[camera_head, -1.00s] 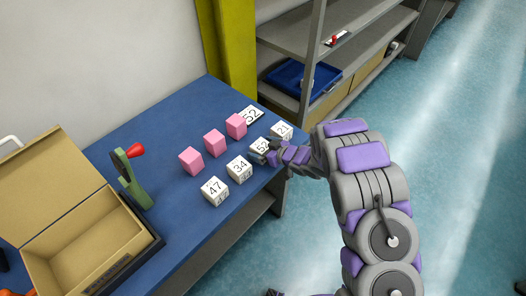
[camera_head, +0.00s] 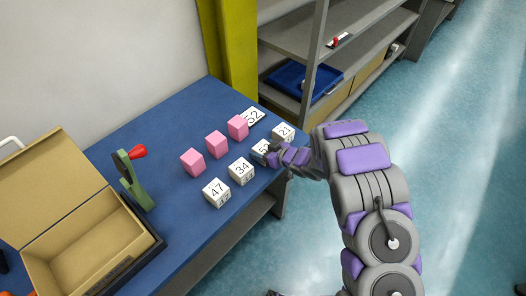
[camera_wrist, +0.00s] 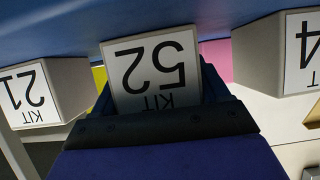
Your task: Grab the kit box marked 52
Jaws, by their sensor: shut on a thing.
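The white kit box marked 52 (camera_wrist: 152,68) shows upside down in the wrist view, between the jaws of my gripper (camera_wrist: 155,105). In the head view the box (camera_head: 261,149) stands on the blue table near its right edge, and my gripper (camera_head: 272,155) covers part of it. My gripper is shut on this box. The box marked 21 (camera_head: 283,133) stands just behind it and the box marked 34 (camera_head: 241,170) just in front.
Several pink blocks (camera_head: 217,144) stand in a row left of the kit boxes. The box marked 47 (camera_head: 216,193) is nearest. A green lever with a red knob (camera_head: 136,178) and an open cardboard box (camera_head: 45,247) are at left. A shelf (camera_head: 300,58) stands behind.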

